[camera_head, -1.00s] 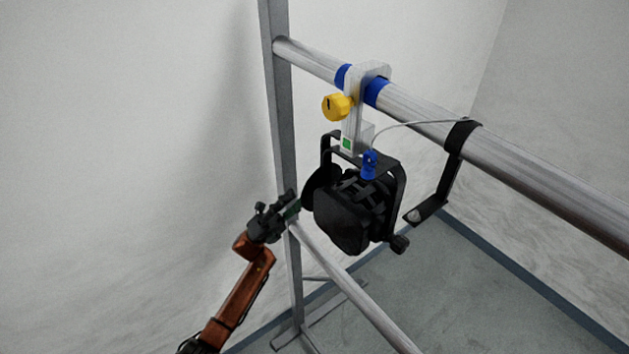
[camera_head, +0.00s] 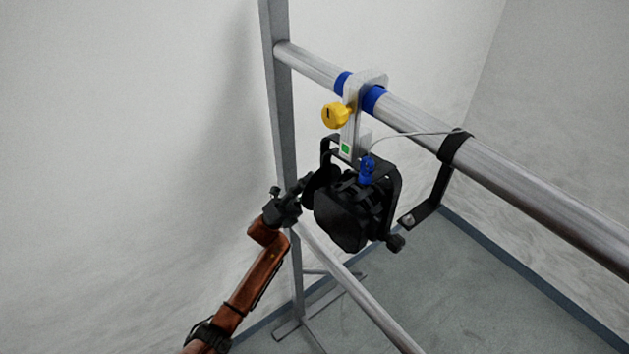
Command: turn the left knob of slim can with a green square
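The slim black can (camera_head: 342,218) hangs in its black yoke below a clamp on the rail. The green square (camera_head: 345,148) is on the pale clamp bracket above the can. My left gripper (camera_head: 304,187) is at the can's left side, its fingertips close to or touching the black round part (camera_head: 320,183) there. The left knob cannot be made out apart from the dark gripper and can. Whether the fingers are open or shut is unclear. A black knob (camera_head: 396,242) shows at the can's lower right. My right gripper is not in view.
The metal rail (camera_head: 510,172) runs from upper left to right, joined to an upright post (camera_head: 280,130). A yellow clamp knob (camera_head: 334,115), blue plug (camera_head: 367,170), pale cable and black hanging bracket (camera_head: 428,207) are near the can.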

